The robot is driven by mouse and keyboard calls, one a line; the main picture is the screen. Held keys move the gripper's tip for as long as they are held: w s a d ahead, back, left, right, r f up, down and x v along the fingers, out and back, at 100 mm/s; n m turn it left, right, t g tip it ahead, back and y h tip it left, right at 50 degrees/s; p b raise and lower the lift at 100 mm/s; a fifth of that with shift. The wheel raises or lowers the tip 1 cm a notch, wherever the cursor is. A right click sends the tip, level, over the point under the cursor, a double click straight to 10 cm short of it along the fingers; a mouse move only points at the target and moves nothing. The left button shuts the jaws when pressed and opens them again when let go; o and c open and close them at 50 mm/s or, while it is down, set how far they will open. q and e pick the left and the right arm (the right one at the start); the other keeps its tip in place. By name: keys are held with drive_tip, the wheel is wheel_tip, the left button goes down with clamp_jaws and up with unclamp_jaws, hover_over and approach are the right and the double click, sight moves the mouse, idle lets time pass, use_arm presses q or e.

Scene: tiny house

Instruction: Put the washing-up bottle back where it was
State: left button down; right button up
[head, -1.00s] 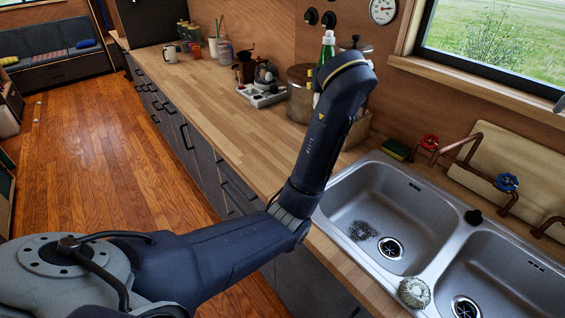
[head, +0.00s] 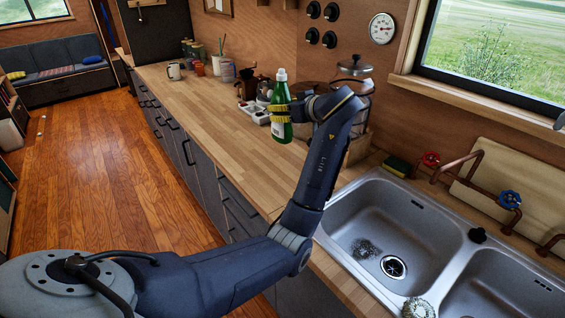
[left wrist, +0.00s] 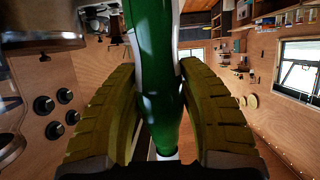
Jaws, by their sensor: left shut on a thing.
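The washing-up bottle (head: 281,118) is green with a white cap and a pale label. In the head view it is upright, held over the counter to the left of the sink. My left gripper (head: 281,112) is shut on it, with yellow finger pads on both sides. In the left wrist view the green bottle (left wrist: 160,80) fills the middle between the two ridged yellow pads. Whether its base touches the counter is hard to tell. My right gripper is not in view.
The wooden counter (head: 212,117) has clear room left of the bottle. A metal kettle (head: 355,68) and a pot stand behind my gripper. A double sink (head: 390,215), a sponge (head: 396,166) and taps (head: 470,165) are on the right. Mugs and jars stand at the far end.

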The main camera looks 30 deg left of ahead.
use_arm(q)
wheel_tip(320, 180, down, 17)
drive_tip(key=shift+r, duration=0.2)
idle(0.5)
drive_tip(key=shift+f, duration=0.15)
drive_tip(key=c, duration=0.8)
unclamp_jaws()
drive_tip(key=v, duration=1.2)
